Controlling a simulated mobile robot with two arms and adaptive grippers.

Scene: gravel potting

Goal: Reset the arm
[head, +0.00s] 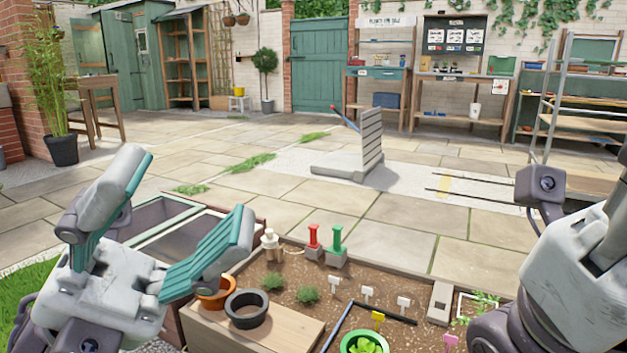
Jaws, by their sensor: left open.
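My left gripper (192,205) is in the lower left of the head view. Its two teal-padded fingers are spread wide, and nothing is between them. It is above the left end of the planting bed, and its right finger overlaps the view of an orange pot (214,296). I cannot tell whether they touch. Parts of my right arm show at the right edge, but its gripper fingers do not show.
A black ring-shaped pot (247,309) stands on a wooden board (262,335). A green pot (365,345) is at the bottom.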

